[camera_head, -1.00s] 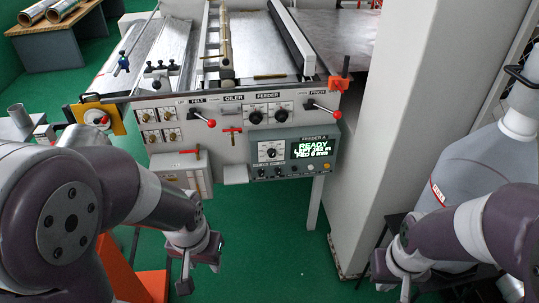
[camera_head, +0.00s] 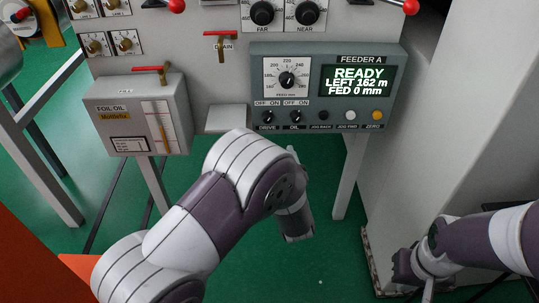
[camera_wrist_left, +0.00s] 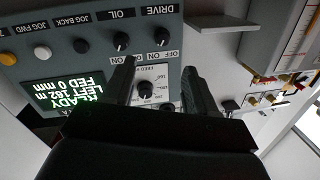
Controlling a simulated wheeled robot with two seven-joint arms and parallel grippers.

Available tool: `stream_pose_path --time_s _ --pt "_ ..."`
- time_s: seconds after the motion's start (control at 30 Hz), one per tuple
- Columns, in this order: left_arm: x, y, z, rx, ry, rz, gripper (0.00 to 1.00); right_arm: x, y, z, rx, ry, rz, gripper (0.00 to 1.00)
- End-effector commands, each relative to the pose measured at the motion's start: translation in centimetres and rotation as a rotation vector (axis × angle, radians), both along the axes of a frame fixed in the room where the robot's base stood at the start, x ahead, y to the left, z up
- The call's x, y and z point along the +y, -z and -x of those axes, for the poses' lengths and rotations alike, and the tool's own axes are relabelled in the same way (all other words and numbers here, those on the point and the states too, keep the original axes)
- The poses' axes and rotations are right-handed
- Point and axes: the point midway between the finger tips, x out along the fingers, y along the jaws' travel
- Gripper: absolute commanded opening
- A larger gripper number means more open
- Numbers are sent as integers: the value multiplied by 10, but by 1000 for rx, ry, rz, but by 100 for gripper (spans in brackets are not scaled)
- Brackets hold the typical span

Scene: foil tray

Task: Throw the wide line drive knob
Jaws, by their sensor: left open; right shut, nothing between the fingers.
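The grey FEEDER A panel (camera_head: 330,62) faces me in the head view. Its black DRIVE knob (camera_head: 267,117) is at the lower left, under OFF and ON labels; its pointer is too small to read surely. The similar OIL knob (camera_head: 296,117) is just right of it. The left wrist view shows the panel upside down, with the DRIVE knob (camera_wrist_left: 162,37) just beyond my left gripper (camera_wrist_left: 159,63), which is open and empty, apart from the knob. In the head view my left arm hides much of that gripper. My right gripper (camera_head: 412,268) is shut and empty at the lower right.
The FEED dial (camera_head: 287,80) and lit display (camera_head: 358,81) sit above the knobs. Jog buttons (camera_head: 350,115) are to the right. A small grey ledge (camera_head: 226,118) and the foil oil box (camera_head: 138,113) stand left. A pale column (camera_head: 450,130) rises at right.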

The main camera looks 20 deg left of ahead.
Motion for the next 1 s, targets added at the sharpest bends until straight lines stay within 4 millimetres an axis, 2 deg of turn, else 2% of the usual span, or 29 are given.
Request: stream_pose_path --time_s 0.03,0.17,0.4,0.6,0.73,0.97,1.0 --pt "1 8 0 -14 -11 -11 57 0 10 0 -1 0 0 0" --pt "9 6 -15 -28 -22 -18 57 0 14 0 -2 0 0 0" --pt "35 7 -71 -26 -21 -18 57 0 36 0 -1 0 0 0" --pt "49 5 -105 -24 -18 -17 57 0 47 0 -1 0 0 0" --pt "52 4 -113 -22 -17 -18 57 0 49 0 -1 0 0 0" --pt "53 3 -114 -22 -17 -18 57 0 48 0 -1 0 0 0" --pt "53 3 -114 -22 -17 -18 50 0 48 0 -1 0 0 0"
